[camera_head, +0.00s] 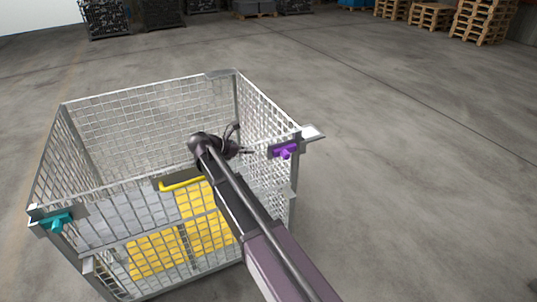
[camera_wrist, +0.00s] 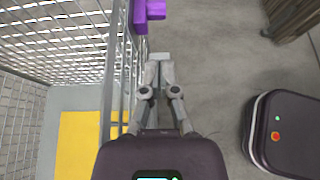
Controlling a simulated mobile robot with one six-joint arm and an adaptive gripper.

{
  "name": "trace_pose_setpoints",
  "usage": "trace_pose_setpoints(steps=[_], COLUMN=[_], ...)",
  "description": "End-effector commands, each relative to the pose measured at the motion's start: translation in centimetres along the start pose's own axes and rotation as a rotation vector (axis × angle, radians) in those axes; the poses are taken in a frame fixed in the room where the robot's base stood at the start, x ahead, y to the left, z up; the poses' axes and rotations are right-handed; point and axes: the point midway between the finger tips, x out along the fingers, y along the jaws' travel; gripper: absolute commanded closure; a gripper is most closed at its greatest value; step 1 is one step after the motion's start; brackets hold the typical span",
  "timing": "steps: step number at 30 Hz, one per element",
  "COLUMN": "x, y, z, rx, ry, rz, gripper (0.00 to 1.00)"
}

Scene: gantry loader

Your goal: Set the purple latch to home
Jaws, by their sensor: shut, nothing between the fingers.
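The purple latch (camera_head: 285,151) sits at the right front corner of the wire mesh cage (camera_head: 84,215), on the top rail. In the wrist view the purple latch (camera_wrist: 147,12) is at the top edge, partly cut off, ahead of my fingertips. My gripper (camera_wrist: 159,58) is shut and empty, its tips just short of the latch with a visible gap. In the head view my gripper (camera_head: 248,151) is small and dark, left of the latch near the cage's front top rail.
A teal latch (camera_head: 57,221) is at the cage's left front corner. Pallets (camera_head: 430,14) stand far back. The floor right of the cage is clear.

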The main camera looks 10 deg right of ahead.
Motion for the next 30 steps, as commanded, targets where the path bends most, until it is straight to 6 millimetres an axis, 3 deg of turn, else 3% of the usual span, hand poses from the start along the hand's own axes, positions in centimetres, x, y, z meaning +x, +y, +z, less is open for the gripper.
trace_pose_setpoints(steps=[8,30], x=[1.9,12.4], y=[0.0,-0.1], z=[-0.2,-0.2], rx=[0.001,0.002], ry=[0.001,0.001], rz=[-0.002,-0.002], gripper=[1.0,1.0])
